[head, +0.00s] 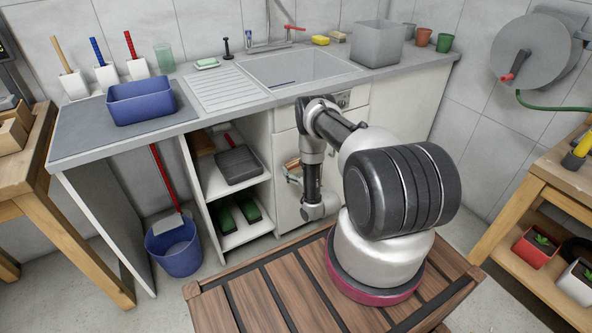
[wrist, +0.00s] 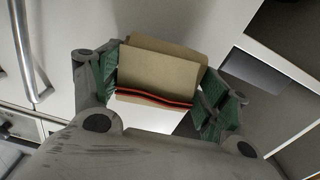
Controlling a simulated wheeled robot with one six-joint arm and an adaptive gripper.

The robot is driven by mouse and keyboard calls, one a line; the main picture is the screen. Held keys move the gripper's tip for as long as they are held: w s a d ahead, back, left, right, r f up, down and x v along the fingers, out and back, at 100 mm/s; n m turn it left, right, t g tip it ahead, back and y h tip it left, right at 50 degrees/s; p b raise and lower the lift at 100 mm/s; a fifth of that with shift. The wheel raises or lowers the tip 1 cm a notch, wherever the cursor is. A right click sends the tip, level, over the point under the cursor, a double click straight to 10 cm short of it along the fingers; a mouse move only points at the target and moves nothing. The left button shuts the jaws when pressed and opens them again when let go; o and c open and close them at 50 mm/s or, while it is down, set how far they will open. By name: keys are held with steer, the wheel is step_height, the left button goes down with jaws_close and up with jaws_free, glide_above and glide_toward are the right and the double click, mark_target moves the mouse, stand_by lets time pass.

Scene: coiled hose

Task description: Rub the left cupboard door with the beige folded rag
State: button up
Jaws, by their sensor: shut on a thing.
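A beige folded rag (wrist: 158,75) with red and black edge stripes is pinched between the green-padded fingers of my gripper (wrist: 160,92) in the wrist view. The white left cupboard door (wrist: 88,22) lies behind the rag, with a metal bar handle (wrist: 27,55) at the left. In the head view the door (head: 285,214) is under the sink, partly hidden by my arm. My gripper (head: 293,172) is at the door's front, and a small bit of the rag shows there. I cannot tell whether the rag touches the door.
Open shelves (head: 240,193) with a grey tray (head: 239,164) and green items adjoin the door on the left. A blue bucket (head: 174,246) stands on the floor further left. The counter above holds a blue basin (head: 141,101) and a grey bin (head: 377,43).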

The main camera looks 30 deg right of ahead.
steer(key=shift+w, duration=0.9)
steer(key=shift+d, duration=1.9)
steer(key=shift+w, duration=0.15)
steer(key=shift+w+a+r, duration=0.15)
steer(key=shift+a, duration=1.85)
steer(key=shift+s+d, duration=0.15)
steer(key=shift+s, duration=2.95)
